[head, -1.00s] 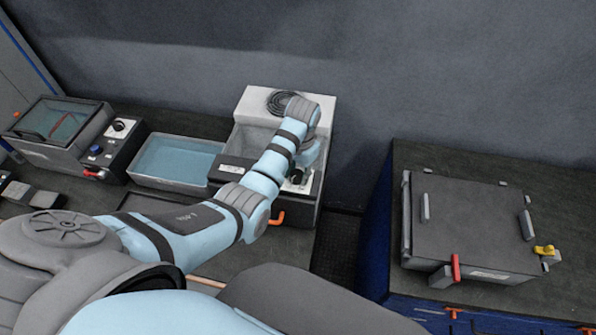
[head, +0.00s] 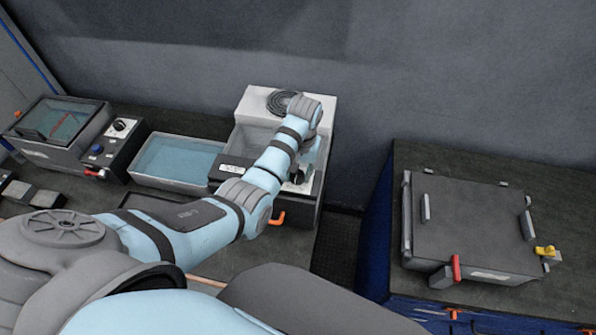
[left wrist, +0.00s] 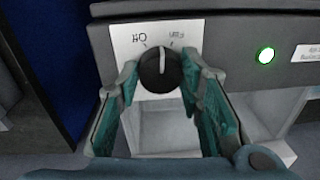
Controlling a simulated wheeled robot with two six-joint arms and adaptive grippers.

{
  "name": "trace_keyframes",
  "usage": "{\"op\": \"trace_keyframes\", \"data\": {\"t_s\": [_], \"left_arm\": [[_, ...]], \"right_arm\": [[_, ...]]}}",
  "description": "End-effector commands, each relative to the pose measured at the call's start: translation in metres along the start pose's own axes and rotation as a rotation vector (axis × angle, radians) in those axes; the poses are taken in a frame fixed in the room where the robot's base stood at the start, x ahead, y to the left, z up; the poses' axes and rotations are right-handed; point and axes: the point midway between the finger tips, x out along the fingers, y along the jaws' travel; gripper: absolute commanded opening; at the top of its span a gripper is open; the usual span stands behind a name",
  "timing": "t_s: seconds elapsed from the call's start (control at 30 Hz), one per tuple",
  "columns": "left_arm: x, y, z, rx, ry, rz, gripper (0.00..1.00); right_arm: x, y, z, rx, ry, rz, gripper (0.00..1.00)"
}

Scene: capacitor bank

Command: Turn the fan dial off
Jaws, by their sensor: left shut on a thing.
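The fan dial (left wrist: 158,74) is a round black knob with a white pointer line, on a white label plate (left wrist: 122,46) in the left wrist view. The pointer stands nearly straight up in that view, between a mark that looks like OFF at upper left and a blurred mark at upper right. My left gripper (left wrist: 163,78) is shut on the dial, one finger on each side. In the head view my left gripper (head: 301,173) is at the front of the fan box (head: 317,133) and hides the dial. My right gripper is not in view.
A green lamp (left wrist: 266,55) is lit right of the dial in the wrist view. The fan box has a round grille (head: 283,102) and an orange handle (head: 278,219). A water tray (head: 178,162) stands left of it, a lidded grey box (head: 470,225) at right.

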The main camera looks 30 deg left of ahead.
Motion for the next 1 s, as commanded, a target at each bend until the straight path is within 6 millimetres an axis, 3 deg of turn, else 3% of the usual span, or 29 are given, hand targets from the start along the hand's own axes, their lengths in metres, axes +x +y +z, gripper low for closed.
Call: {"op": "trace_keyframes", "data": {"t_s": [0.5,1.0], "left_arm": [[-0.0004,-0.0005,-0.0013,-0.454,-0.027,0.001,0.06],[-0.0006,-0.0011,-0.0018,-0.645,-0.038,0.001,0.06]], "right_arm": [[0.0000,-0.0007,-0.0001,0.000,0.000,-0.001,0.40],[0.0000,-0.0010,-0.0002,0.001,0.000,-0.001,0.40]]}}
